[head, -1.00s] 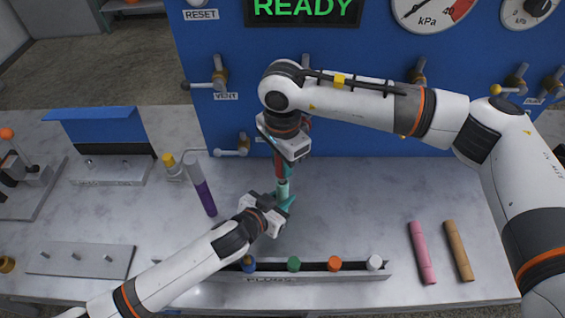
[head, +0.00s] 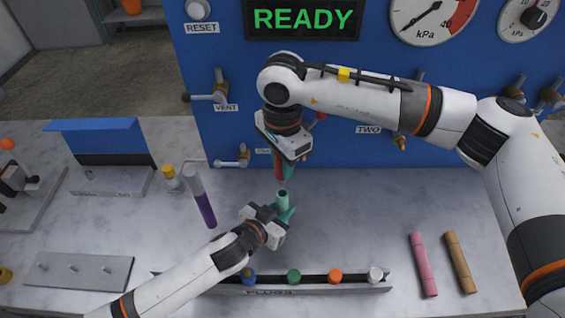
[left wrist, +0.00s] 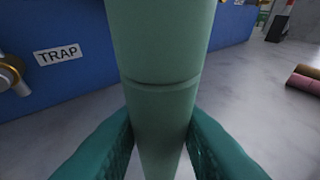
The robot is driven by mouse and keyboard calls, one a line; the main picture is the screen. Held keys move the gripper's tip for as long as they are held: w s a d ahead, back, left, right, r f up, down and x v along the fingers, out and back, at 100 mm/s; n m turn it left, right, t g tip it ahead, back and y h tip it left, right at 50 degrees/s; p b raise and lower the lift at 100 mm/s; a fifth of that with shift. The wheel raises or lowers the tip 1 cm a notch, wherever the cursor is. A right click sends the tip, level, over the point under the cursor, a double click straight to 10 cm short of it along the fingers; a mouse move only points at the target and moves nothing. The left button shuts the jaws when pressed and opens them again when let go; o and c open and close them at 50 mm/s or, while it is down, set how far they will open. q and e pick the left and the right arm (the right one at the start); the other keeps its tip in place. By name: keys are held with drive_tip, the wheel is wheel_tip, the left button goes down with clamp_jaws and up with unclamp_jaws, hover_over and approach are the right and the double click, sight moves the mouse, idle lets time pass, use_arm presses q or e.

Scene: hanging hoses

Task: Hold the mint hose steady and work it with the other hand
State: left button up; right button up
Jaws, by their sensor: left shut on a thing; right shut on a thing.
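The mint hose (head: 283,198) stands near upright above the bench, its open upper end showing in the head view. My left gripper (head: 281,213) is shut around it below that end. In the left wrist view the hose (left wrist: 160,95) runs between the two teal fingers, with a ring-like seam above them. My right gripper (head: 283,168) is above, pointing down and shut on a slim red piece (head: 279,168), mostly hidden by the gripper. The red piece's lower end appears just above the hose mouth; I cannot tell if they touch.
A plug rack (head: 320,288) with blue, green, orange and white plugs lies in front. Pink (head: 423,265) and tan (head: 460,262) tubes lie at right. The blue panel (head: 235,130) rises behind.

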drive_tip(key=shift+r, duration=0.15)
drive_tip(key=shift+r, duration=1.35)
use_arm(q)
drive_tip(key=o, duration=1.1)
drive_tip(key=v, duration=1.2)
drive_tip(key=shift+s, duration=0.1)
